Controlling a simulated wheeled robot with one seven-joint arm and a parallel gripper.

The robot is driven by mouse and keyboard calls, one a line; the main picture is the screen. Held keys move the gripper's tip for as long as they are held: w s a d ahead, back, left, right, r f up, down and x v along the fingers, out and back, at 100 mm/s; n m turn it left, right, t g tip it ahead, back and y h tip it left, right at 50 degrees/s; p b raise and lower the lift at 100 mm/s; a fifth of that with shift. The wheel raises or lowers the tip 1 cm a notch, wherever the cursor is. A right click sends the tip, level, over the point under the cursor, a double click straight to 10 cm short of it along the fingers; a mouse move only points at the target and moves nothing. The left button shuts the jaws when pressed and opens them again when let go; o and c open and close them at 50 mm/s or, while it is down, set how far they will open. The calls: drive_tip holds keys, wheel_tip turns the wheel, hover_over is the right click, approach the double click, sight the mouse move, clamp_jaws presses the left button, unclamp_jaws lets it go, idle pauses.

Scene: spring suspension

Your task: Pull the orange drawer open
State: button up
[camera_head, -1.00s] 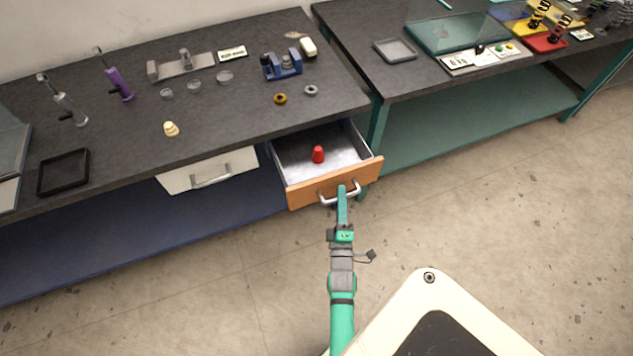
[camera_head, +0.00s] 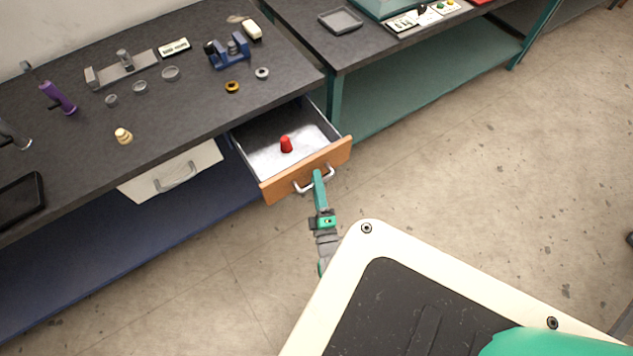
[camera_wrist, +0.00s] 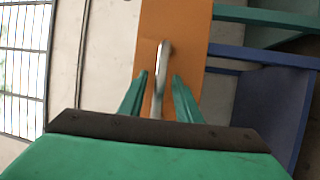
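The orange drawer (camera_head: 330,157) stands well out from under the left table, and its grey inside shows. A red peg-like piece (camera_head: 286,145) stands on its floor. The drawer's metal handle (camera_head: 300,187) is on the orange front. My gripper (camera_head: 318,174) is at the handle. In the wrist view the handle (camera_wrist: 163,50) runs between the two green fingers of my gripper (camera_wrist: 160,76), with a gap on each side. The fingers are apart. The orange front (camera_wrist: 185,30) also shows there, behind the handle.
A closed white drawer (camera_head: 165,175) is left of the orange one. The dark tabletop (camera_head: 190,110) holds rings, a blue fixture (camera_head: 230,50) and tools. A second table (camera_head: 390,62) stands to the right. The floor (camera_head: 460,170) in front is clear.

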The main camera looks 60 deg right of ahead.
drive_tip(key=shift+a, duration=0.1)
drive_tip(key=v, duration=1)
drive_tip(key=shift+s+a, duration=0.2)
drive_tip(key=shift+s, duration=0.05)
drive_tip(key=w+a+r+m+t+y, duration=0.15)
drive_tip(key=a+y, duration=0.25)
drive_tip(key=a, duration=0.5)
drive_tip(key=a+r+m+t+y, duration=0.1)
drive_tip(key=a+r+t+y, duration=0.15)
drive_tip(key=a, duration=0.55)
drive_tip(key=s+a+r+m+y, duration=0.2)
drive_tip(key=a+r+y, duration=0.2)
drive_tip(key=a, duration=0.3)
drive_tip(key=s+a+r+m+g+y, duration=0.1)
drive_tip(key=s+a+r+m+y, duration=0.1)
drive_tip(key=a, duration=0.6)
wheel_tip(320, 180, up, 3)
drive_tip(key=s+y, duration=0.1)
drive_tip(key=y, duration=0.2)
drive_tip(key=shift+a+f+m, duration=0.15)
drive_tip(key=shift+a+m, duration=0.1)
drive_tip(key=shift+m, duration=0.1)
